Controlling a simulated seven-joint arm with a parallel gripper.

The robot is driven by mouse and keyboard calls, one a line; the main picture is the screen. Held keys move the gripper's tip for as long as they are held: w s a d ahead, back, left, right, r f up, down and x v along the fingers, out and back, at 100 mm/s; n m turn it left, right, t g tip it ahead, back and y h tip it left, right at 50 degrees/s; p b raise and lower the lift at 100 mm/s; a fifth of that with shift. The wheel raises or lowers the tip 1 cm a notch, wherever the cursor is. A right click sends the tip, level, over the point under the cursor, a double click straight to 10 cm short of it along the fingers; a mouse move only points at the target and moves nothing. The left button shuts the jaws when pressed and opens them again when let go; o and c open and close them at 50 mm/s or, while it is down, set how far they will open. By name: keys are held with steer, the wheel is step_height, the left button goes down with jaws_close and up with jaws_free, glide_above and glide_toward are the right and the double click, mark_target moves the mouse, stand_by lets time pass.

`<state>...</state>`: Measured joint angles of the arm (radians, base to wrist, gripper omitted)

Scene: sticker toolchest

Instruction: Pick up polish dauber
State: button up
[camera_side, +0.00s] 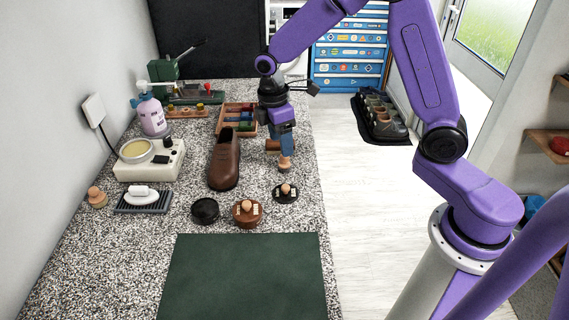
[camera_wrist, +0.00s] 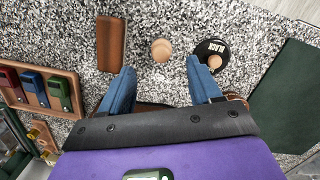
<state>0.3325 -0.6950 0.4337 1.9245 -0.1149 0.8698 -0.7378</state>
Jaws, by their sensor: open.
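A small wooden dauber (camera_side: 285,163) with a rounded knob stands upright on the speckled counter, near its right edge. From above in the wrist view, its round knob (camera_wrist: 161,50) lies just beyond and between my fingertips. My gripper (camera_side: 286,149) points down close above the dauber. Its two blue fingers are open, with nothing between them in the wrist view (camera_wrist: 157,66). Whether a fingertip touches the dauber cannot be told. A similar wooden knob (camera_side: 97,196) stands at the counter's left side.
A wooden block (camera_side: 271,146) is left of the dauber. A black tin with a knob (camera_side: 286,192), a brown tin (camera_side: 247,213) and a black tin (camera_side: 205,210) are in front. A brown shoe (camera_side: 224,165) stands left. The green mat (camera_side: 245,275) is bare.

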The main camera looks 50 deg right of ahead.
mark_target(285, 163)
steer(key=shift+s+d+f, duration=0.1)
steer(key=shift+d+f, duration=0.05)
steer(key=shift+f, duration=1)
steer(key=shift+s+d+f, duration=0.1)
steer(key=shift+f, duration=1.05)
steer(key=shift+s+d+f, duration=0.1)
steer(key=shift+d+f, duration=0.05)
steer(key=shift+f, duration=1)
steer(key=c, duration=1.1)
